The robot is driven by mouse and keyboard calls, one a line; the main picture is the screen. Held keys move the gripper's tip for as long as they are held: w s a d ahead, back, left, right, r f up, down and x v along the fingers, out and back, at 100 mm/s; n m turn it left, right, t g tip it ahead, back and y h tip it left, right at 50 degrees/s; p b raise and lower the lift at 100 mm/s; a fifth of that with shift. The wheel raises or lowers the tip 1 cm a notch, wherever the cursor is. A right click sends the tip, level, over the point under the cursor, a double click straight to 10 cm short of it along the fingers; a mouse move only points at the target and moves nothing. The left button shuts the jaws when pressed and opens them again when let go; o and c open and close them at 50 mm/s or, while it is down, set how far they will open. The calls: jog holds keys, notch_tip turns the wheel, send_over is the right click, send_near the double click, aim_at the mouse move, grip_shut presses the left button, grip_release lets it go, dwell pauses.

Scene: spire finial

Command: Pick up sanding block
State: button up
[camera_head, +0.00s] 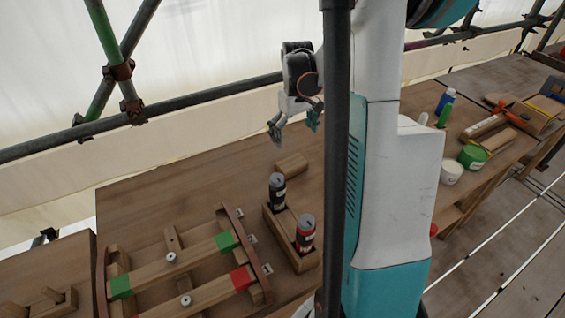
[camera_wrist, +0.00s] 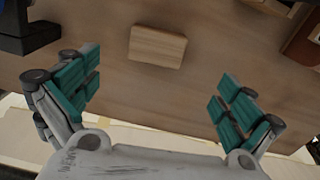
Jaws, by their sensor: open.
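A small plain wooden block (camera_head: 291,166), which I take for the sanding block, lies on the wooden table just behind the can holder. It also shows in the wrist view as a pale rectangular block (camera_wrist: 157,47), slightly tilted, near the top middle. My gripper (camera_head: 295,126) hangs above the table, above the block and apart from it. In the wrist view my gripper (camera_wrist: 158,78) has its teal finger pads spread wide, with nothing between them. The block lies beyond the fingertips, within the span between them.
A wooden holder (camera_head: 273,225) with a dark can (camera_head: 277,192) and a red can (camera_head: 305,233) stands close to the block. A wooden frame jig (camera_head: 185,275) with green and red marks fills the table's front left. Scaffold tubes (camera_head: 180,112) run behind the table.

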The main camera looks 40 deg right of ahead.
jog(key=b, duration=0.3)
send_over(293, 164)
notch_tip(293, 164, down, 8)
jog(key=shift+s+f, duration=0.15)
jog(key=shift+f, duration=0.1)
jog(key=shift+w+d+f+b, duration=0.15)
jog(key=shift+f+b, duration=0.55)
jog(key=shift+f, duration=0.65)
jog(key=shift+w+a+f+b, duration=0.1)
jog(key=shift+f+b, duration=0.55)
jog(key=shift+f, duration=0.7)
jog(key=shift+r, duration=0.1)
jog(key=c, duration=1.1)
